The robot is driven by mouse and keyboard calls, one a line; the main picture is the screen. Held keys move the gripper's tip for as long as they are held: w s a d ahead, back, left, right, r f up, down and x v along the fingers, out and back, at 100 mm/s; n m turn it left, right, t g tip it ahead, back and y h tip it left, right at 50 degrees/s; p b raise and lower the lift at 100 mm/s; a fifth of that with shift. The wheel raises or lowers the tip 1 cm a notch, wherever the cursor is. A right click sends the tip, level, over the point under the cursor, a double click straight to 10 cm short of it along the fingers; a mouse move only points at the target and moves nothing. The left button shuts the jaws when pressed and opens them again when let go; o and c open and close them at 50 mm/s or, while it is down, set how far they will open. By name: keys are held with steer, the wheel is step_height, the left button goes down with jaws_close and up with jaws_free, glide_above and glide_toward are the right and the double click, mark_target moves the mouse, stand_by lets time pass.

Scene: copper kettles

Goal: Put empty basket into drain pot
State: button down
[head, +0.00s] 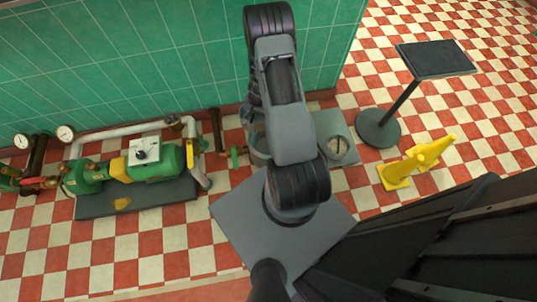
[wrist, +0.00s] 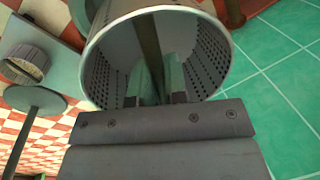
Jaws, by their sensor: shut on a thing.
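A metal basket (wrist: 208,52) with perforated walls fills the upper middle of the wrist view. A brownish bar (wrist: 148,40) crosses its inside, and I see no contents. My gripper (wrist: 158,82) reaches over the rim and is shut on the basket at this bar. The exact contact is hard to see. A grey-green round vessel (head: 259,150) stands by the wall in the head view, partly hidden by my arm. A second round pot (head: 337,148) stands to the right, with a bar across its opening. It also shows at the left of the wrist view (wrist: 24,66). I cannot tell which is the drain pot.
The pots stand at a grey platform (head: 347,126) near the green tiled wall. A pump set (head: 150,165) with pipes and gauges is at left. A dark stand (head: 378,128) and a yellow floor sign (head: 415,162) are at right. Checkered floor lies open beyond them.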

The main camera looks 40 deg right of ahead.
steer(key=shift+s+d+f+m+h+b, duration=0.1)
steer(key=shift+s+d+f+m+b, duration=0.7)
steer(key=shift+f+b, duration=3)
steer(key=shift+s+d+f+m+h+b, duration=0.15)
steer(key=shift+d+f+m+b, duration=0.6)
steer(key=shift+f, duration=5.7)
steer(key=shift+s+d+f+m+h+b, duration=0.1)
steer(key=shift+s+d+f+m+b, duration=0.8)
steer(key=shift+f+b, duration=3)
steer(key=f, duration=0.1)
steer(key=f+p, duration=0.1)
steer(key=n+p, duration=0.1)
steer(key=shift+w+d+f, duration=0.4)
steer(key=c, duration=1.6)
jaws_free()
steer(key=o, duration=0.5)
steer(key=shift+c, duration=0.2)
